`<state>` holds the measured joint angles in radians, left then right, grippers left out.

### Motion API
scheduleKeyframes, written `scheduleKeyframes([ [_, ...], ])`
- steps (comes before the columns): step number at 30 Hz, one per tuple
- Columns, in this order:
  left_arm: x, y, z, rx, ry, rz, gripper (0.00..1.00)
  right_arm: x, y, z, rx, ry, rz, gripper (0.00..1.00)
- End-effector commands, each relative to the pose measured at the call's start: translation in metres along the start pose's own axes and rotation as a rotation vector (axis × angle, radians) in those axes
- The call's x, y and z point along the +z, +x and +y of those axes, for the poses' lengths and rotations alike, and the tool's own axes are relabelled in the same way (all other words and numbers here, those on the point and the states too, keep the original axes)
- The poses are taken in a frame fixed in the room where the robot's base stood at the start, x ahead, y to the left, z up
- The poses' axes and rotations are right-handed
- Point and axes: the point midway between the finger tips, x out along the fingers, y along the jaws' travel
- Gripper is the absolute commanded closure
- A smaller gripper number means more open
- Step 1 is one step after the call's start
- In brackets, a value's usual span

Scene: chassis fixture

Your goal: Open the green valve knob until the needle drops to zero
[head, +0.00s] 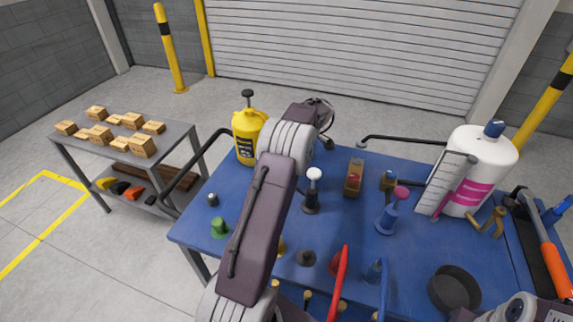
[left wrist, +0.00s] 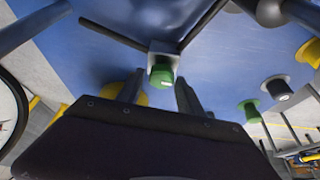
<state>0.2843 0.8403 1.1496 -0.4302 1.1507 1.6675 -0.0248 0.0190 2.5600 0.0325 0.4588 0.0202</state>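In the left wrist view a green knob (left wrist: 162,75) sits on a small grey block, with dark rods running from it over the blue surface. My left gripper (left wrist: 158,92) shows there with its two fingers apart, the knob appearing between and just beyond the tips. I cannot tell whether they touch it. In the head view my left arm hides the gripper and this knob. A round white face with a dark rim (left wrist: 8,112) is cut off at the left edge of the wrist view; no needle is readable. My right gripper is not seen.
The blue table (head: 330,225) is crowded: a yellow jug (head: 247,137), a white bottle with a pink band (head: 480,165), a black bowl (head: 455,289) and several small fittings. A second green piece (head: 219,227) stands near the left edge.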

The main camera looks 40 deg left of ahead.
Motion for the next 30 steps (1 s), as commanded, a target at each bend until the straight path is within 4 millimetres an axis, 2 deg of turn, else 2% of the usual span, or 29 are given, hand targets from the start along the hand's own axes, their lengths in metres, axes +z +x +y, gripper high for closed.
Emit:
scheduleKeyframes([
  [11,0.000,-0.004,0.000,0.000,0.001,0.000,0.45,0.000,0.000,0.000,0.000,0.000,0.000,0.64],
  [22,0.000,-0.078,0.001,0.002,0.001,0.001,0.45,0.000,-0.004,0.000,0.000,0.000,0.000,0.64],
  [25,0.001,-0.088,0.000,0.000,0.002,0.000,0.45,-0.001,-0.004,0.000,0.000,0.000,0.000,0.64],
  [30,0.001,-0.091,0.000,-0.001,0.002,0.000,0.45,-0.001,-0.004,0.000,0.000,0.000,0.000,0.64],
])
